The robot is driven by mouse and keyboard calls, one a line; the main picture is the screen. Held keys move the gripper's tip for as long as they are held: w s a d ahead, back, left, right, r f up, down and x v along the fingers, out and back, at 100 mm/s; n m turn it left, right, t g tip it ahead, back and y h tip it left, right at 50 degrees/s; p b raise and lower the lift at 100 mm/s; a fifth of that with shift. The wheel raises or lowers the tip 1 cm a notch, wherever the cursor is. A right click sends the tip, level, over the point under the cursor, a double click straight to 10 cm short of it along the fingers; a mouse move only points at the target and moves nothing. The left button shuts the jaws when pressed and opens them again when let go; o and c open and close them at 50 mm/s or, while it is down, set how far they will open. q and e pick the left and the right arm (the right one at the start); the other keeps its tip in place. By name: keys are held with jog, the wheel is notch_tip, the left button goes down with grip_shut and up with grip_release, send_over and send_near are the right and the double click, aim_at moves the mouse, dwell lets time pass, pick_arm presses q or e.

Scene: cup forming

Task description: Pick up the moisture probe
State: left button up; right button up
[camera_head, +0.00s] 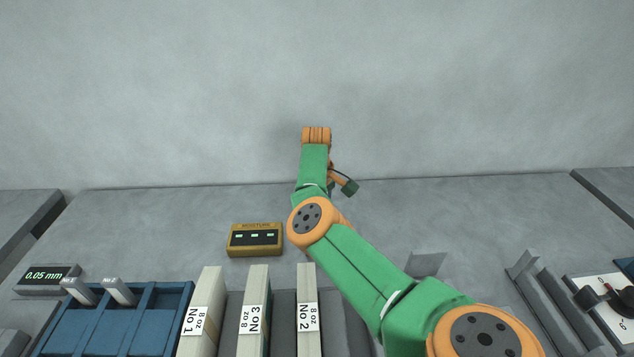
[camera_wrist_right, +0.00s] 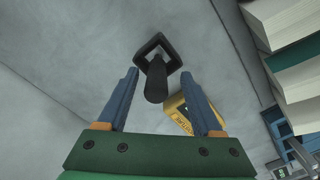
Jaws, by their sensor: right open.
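A black probe-like piece (camera_wrist_right: 156,85), likely the moisture probe, shows in the right wrist view as a round stem with a square, frame-like part around its far end. My right gripper (camera_wrist_right: 160,72) is open, with one blue finger on each side of the stem. I see no finger touching it; how deep it sits between the fingers is unclear. The yellow moisture meter (camera_head: 255,240) with a dark display lies on the grey table in the head view, and part of it shows behind the right finger (camera_wrist_right: 176,108). My left gripper is not in view.
Several pale upright blocks labelled by number, one of them No 3 (camera_head: 254,310), stand at the front. A blue rack (camera_head: 160,315) is left of them, beside a 0.05 mm display (camera_head: 47,277). A dial panel (camera_head: 604,300) is at the right. The table's back left is clear.

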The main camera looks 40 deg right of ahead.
jog(key=shift+f, duration=0.8)
jog(key=shift+w+d+f, duration=0.2)
jog(key=shift+f, duration=0.2)
jog(key=shift+s+a+r, duration=0.1)
jog(key=shift+r, duration=0.05)
jog(key=c, duration=0.7)
grip_shut()
notch_tip(320, 180, up, 28)
jog(key=p, duration=0.9)
